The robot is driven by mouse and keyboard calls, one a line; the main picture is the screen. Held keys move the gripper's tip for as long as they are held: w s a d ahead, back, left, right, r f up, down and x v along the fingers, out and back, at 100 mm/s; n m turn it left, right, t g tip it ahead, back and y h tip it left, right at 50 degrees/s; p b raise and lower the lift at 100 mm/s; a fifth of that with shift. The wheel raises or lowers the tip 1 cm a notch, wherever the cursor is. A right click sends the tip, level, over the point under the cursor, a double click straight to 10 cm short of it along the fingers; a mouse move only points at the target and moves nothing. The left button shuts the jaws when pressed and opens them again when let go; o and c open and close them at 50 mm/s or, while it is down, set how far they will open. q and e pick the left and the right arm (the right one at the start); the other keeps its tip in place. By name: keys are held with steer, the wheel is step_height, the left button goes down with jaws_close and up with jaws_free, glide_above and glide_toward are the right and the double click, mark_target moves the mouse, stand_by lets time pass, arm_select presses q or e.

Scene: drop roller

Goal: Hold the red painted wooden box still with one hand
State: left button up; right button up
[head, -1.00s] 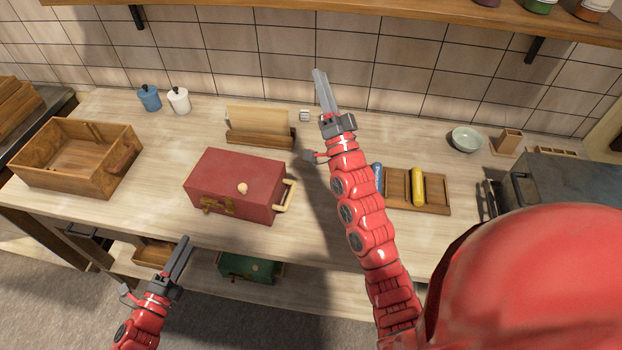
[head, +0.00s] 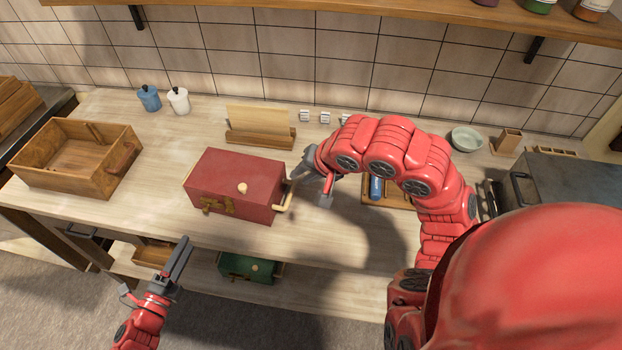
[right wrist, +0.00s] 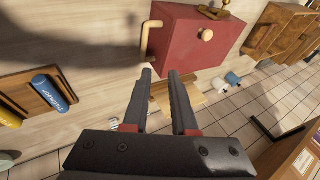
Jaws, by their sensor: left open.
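The red painted wooden box (head: 233,184) stands on the workbench with a round pale knob on top, a brass latch in front and a pale handle (head: 285,196) on its right side. In the right wrist view the box (right wrist: 195,38) is beyond the fingertips, with its handle (right wrist: 150,38) at its left. My right gripper (head: 297,177) is beside the box's right side, close to the handle; contact cannot be told. In the right wrist view its fingers (right wrist: 160,73) are apart with nothing between them. My left gripper (head: 184,246) is open and empty, in front of the bench edge.
An open wooden crate (head: 77,159) stands at left. A wooden holder (head: 260,138) with a pale sheet is behind the box. A tray (head: 402,201) with a blue roller (head: 376,187) is partly hidden by my right arm. A green box (head: 248,266) sits on the lower shelf.

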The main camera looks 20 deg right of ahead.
mark_target(290, 197)
steer(key=shift+g+h, duration=0.4)
steer(key=shift+h, duration=0.1)
steer(key=x, duration=1.1)
steer(key=s+d+x, duration=0.1)
steer(key=x, duration=0.5)
steer(key=shift+f, duration=0.6)
jaws_close()
